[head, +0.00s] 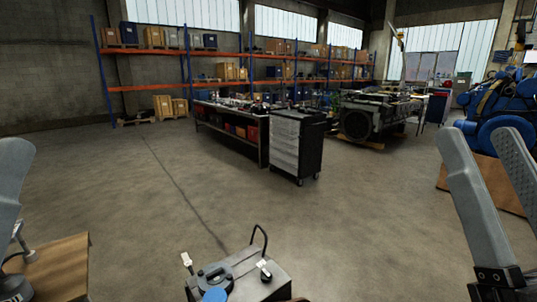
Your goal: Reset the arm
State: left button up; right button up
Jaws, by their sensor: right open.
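My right gripper (479,134) is at the right side of the head view, with its two long grey fingers pointing up and apart. It is open, and nothing shows between the fingers. A pale grey rounded piece at the left edge looks like part of my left gripper (14,165). Most of it is cut off by the frame, so I cannot tell whether it is open or shut.
A grey machine with a black handle (240,272) stands at the bottom centre. A wooden surface (55,268) is at lower left. A blue engine (500,105) stands behind my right gripper. A drawer cabinet (297,146) and workbench (228,130) are further back. The middle floor is clear.

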notch_tip(320, 180, up, 38)
jog(key=s+a+n+y+p, duration=0.1)
jog(key=y+p, duration=0.1)
jog(key=p, duration=3.5)
jog(key=shift+s+a, duration=0.15)
jog(key=shift+a, duration=0.05)
